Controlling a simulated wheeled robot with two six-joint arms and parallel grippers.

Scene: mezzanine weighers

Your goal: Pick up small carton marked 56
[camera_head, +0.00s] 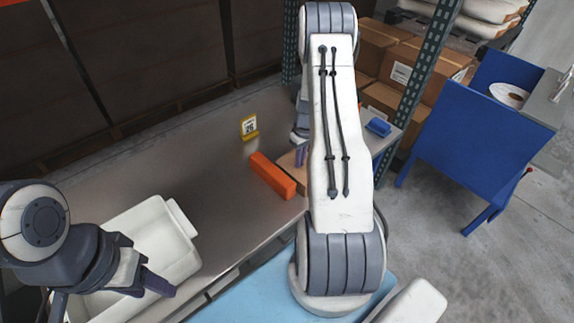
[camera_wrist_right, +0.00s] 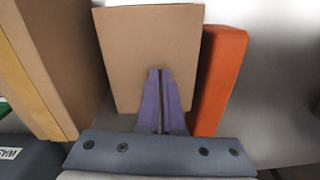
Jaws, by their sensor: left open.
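In the right wrist view a plain brown carton (camera_wrist_right: 125,40) sits straight ahead of my right gripper (camera_wrist_right: 160,75). The purple fingers of that gripper are together, with nothing seen between them, and overlap the carton's face; whether they touch it I cannot tell. No number shows on the carton. In the head view a sliver of brown carton (camera_head: 291,162) shows beside the orange block, mostly hidden by my right arm. My right gripper (camera_head: 299,152) is partly hidden there too. My left gripper (camera_head: 160,285) is open over the white bin (camera_head: 150,235).
An orange block (camera_head: 272,176) stands close right of the carton in the right wrist view (camera_wrist_right: 218,80); a larger carton (camera_wrist_right: 60,60) is at left. A yellow-based sign (camera_head: 249,127) stands on the metal bench (camera_head: 190,160). A blue item (camera_head: 378,127) lies beyond my right arm. The bench's middle is clear.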

